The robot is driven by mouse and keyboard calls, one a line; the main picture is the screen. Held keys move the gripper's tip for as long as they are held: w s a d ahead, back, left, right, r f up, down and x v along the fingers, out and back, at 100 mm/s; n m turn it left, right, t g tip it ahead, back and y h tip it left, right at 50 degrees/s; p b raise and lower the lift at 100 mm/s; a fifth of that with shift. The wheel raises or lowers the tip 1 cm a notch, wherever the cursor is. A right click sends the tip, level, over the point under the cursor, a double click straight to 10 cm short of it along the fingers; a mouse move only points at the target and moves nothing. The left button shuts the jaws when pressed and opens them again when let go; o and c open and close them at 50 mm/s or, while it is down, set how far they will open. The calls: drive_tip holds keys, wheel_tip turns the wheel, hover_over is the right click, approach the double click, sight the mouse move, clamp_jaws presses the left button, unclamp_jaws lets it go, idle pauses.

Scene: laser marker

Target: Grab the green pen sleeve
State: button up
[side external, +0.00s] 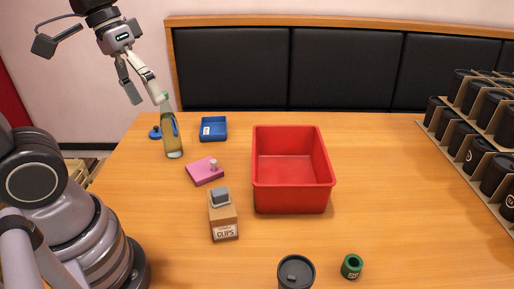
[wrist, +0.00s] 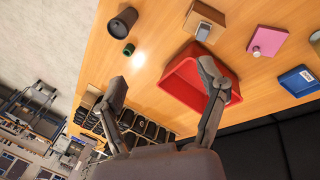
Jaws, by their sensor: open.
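A small green cylinder with a dark open top, which looks like the green pen sleeve (side external: 352,267), stands upright on the table at the front, right of a black lidded cup. It also shows in the wrist view (wrist: 128,50), lying between the black cup and my left finger in the picture. My gripper (side external: 147,98) is high at the back left, over the table's far left part near a bottle, far from the green sleeve. Its fingers are spread wide and empty, also in the wrist view (wrist: 163,76).
A red bin (side external: 293,200) stands mid-table. A bottle (side external: 172,140), blue tray (side external: 213,129), pink block (side external: 205,171), clips box (side external: 223,220) and black cup (side external: 296,272) stand around it. A rack (side external: 480,130) of black cups is at right.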

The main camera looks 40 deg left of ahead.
drive_tip(key=w+d+f+n+g+h, duration=0.2)
drive_tip(key=w+d+g+h, duration=0.1)
drive_tip(key=d, duration=0.4)
drive_tip(key=w+d+f+n+g+h, duration=0.1)
drive_tip(key=w+d+n+g+h, duration=0.2)
drive_tip(key=d, duration=0.4)
drive_tip(key=n+t+h, duration=0.7)
drive_tip(key=n+t, duration=0.3)
drive_tip(key=n, duration=0.6)
hover_over(354, 262)
drive_tip(key=s+a, duration=0.3)
drive_tip(key=a, duration=0.1)
wheel_tip(354, 262, down, 27)
drive_tip(key=f, duration=0.7)
drive_tip(key=shift+w+a+f, duration=0.1)
drive_tip(key=shift+a+f, duration=0.1)
drive_tip(key=shift+a, duration=0.05)
drive_tip(key=x, duration=0.5)
drive_tip(key=shift+r, duration=0.1)
drive_tip(key=c, duration=1.2)
